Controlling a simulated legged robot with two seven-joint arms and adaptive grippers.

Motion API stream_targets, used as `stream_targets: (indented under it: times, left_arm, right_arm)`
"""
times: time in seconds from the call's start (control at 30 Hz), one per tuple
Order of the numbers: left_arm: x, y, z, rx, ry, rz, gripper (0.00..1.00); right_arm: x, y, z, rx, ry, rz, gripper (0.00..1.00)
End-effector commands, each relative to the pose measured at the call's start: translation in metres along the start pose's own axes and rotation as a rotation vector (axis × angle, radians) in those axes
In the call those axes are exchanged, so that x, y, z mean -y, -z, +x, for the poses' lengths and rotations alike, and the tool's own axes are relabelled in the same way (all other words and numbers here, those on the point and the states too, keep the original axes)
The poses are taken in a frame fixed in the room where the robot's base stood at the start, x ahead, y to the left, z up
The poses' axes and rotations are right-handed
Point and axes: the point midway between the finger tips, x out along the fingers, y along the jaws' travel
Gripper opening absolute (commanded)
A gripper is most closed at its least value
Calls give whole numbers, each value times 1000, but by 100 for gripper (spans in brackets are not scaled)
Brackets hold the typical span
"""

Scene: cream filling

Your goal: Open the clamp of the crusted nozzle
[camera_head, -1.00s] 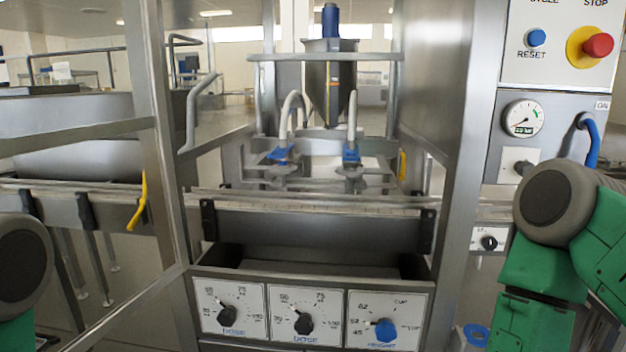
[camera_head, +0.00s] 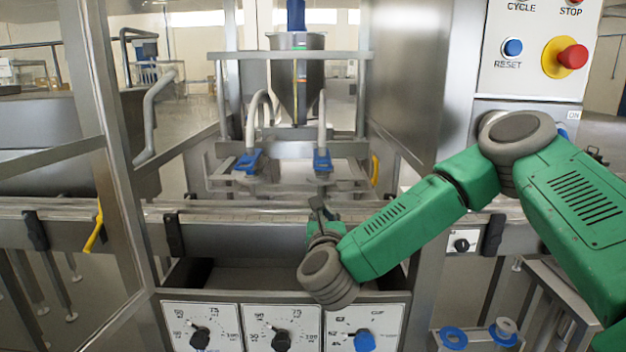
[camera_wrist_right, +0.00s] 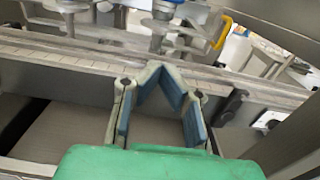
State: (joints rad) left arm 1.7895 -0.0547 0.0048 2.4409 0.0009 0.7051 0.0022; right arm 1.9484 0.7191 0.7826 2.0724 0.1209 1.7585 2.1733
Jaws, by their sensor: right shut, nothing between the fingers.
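Two filling nozzles with blue clamps hang under the hopper in the head view: the left clamp (camera_head: 248,162) and the right clamp (camera_head: 322,160), each at the end of a pale hose. I cannot tell which nozzle is crusted, or whether either clamp is open. My right gripper (camera_head: 318,206) is shut and empty, in front of the conveyor and below the right clamp, apart from it. In the right wrist view its fingertips (camera_wrist_right: 161,72) meet in front of the rail, below a nozzle (camera_wrist_right: 157,32). My left gripper is out of view.
The steel hopper (camera_head: 296,80) stands behind the nozzles. The conveyor rail (camera_head: 235,215) runs across in front of them. Frame posts flank the opening. A yellow handle (camera_head: 375,170) is right of the nozzles. Dose dials (camera_head: 200,335) lie below, and a red stop button (camera_head: 572,56) is upper right.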

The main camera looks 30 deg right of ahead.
Motion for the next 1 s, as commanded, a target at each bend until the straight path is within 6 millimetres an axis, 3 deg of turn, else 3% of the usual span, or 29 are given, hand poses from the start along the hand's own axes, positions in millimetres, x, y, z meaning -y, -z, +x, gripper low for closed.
stream_targets:
  times: [0.33,0.47,0.8,1.0]
  left_arm:
    - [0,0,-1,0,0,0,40]
    - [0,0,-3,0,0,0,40]
    - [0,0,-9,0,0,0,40]
    - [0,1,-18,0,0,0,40]
  right_arm:
    - [1,1,9,-1,0,-4,0]
    - [1,1,29,0,1,-5,0]
    - [0,1,100,-1,0,-6,0]
    - [-1,-29,107,0,-4,-4,0]
